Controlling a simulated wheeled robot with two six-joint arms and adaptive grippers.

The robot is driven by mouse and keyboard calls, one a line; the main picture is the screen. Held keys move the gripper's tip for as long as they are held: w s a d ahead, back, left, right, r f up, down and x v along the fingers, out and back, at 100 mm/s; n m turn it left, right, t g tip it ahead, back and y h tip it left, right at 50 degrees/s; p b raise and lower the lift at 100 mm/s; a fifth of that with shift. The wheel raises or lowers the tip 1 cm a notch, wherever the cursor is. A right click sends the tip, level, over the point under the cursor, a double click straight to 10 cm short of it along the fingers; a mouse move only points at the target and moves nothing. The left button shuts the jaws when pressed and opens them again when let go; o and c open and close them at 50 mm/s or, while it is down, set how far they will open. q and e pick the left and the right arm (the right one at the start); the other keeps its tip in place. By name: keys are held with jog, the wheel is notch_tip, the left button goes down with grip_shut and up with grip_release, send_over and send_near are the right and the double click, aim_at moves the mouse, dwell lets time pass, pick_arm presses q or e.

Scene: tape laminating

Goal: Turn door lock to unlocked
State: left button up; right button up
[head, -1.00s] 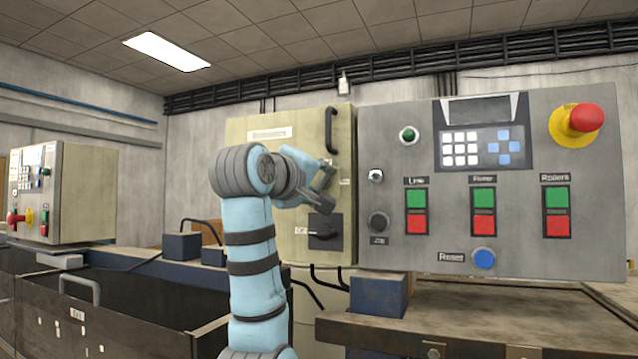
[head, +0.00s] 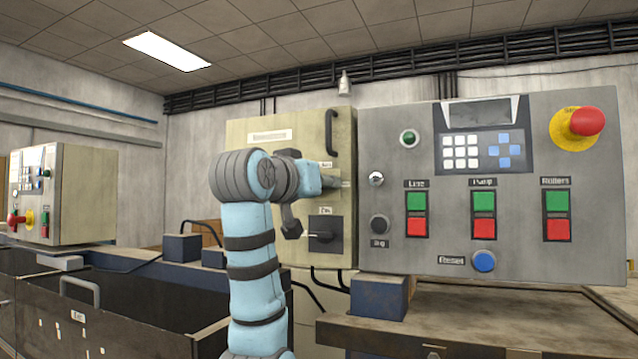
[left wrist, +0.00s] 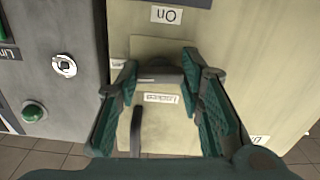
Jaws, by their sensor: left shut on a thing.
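The door lock is on the beige cabinet door (head: 290,160), mostly hidden by my left gripper (head: 328,182) in the head view. In the left wrist view, a dark, low lock knob (left wrist: 160,75) shows between the two fingertips of my left gripper (left wrist: 160,68). The fingers stand apart with the knob between them, and the gripper is shut on it. A white label reading "Locked" (left wrist: 161,98) appears upside down beside the knob. The knob's exact angle is hard to tell. My right gripper is in neither view.
A black rotary switch (head: 323,236) sits just below the gripper. A dark door handle (head: 331,132) is above it. The grey control panel (head: 400,262) with buttons and a red emergency stop (head: 586,121) stands close on the right.

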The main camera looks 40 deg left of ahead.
pick_arm(q)
jog(key=shift+m, duration=0.6)
jog(key=o, duration=1.2)
jog(key=shift+c, duration=0.2)
jog(key=shift+s, duration=0.1)
jog(key=v, duration=0.7)
jog(key=shift+s, duration=0.2)
jog(key=shift+w, duration=0.15)
